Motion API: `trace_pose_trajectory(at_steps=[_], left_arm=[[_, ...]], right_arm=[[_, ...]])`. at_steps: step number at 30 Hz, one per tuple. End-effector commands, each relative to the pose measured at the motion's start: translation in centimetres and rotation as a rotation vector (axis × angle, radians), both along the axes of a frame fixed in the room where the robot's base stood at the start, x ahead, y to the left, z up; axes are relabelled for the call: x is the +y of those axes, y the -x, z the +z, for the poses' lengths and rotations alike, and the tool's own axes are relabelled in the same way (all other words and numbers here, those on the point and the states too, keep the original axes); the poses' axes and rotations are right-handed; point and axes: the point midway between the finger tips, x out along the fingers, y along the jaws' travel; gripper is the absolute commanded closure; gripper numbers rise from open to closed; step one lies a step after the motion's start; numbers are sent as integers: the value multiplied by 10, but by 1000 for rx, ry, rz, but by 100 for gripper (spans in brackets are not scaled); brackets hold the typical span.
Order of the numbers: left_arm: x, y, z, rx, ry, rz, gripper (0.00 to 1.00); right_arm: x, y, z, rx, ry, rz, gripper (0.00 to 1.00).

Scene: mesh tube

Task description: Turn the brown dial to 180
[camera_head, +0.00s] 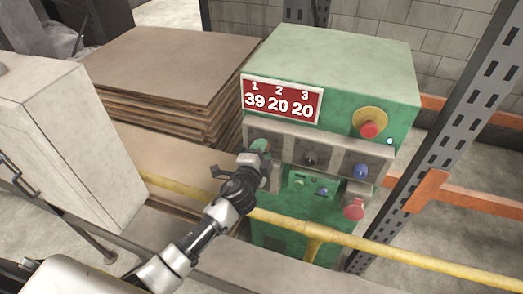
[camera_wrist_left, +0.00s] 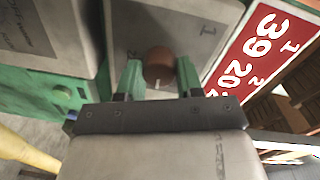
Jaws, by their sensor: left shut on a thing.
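The brown dial (camera_wrist_left: 159,65) sits on a grey panel marked 1 in the left wrist view. My left gripper (camera_wrist_left: 160,78) is shut on it, with one green finger on each side. In the head view my left gripper (camera_head: 261,148) is at the leftmost panel of the green machine (camera_head: 345,60) and hides the dial. The red display (camera_head: 281,102) reads 39 under 1, 20 under 2 and 20 under 3. My right gripper is not in view.
A black dial (camera_head: 310,158) and a blue dial (camera_head: 361,171) are on the panels to the right. A red button (camera_head: 369,129) and a red knob (camera_head: 353,208) stick out. A yellow rail (camera_head: 380,256) crosses in front. Stacked boards (camera_head: 170,60) lie left of the machine.

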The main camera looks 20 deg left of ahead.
Motion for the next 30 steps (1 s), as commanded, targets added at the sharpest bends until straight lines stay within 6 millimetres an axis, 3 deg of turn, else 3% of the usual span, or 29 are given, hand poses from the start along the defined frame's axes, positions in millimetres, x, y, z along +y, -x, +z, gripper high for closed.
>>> trace_pose_trajectory(at_steps=[21, 22, 26, 30], left_arm=[[-1, 1, -2, 1, -76, -1, 87], [-1, 1, -2, 1, -76, -1, 61], [-1, 1, -1, 0, -76, -1, 41], [-1, 0, -1, -1, -75, -1, 38]], right_arm=[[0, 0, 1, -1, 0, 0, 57], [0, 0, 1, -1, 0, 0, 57], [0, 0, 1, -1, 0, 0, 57], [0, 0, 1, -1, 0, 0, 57]])
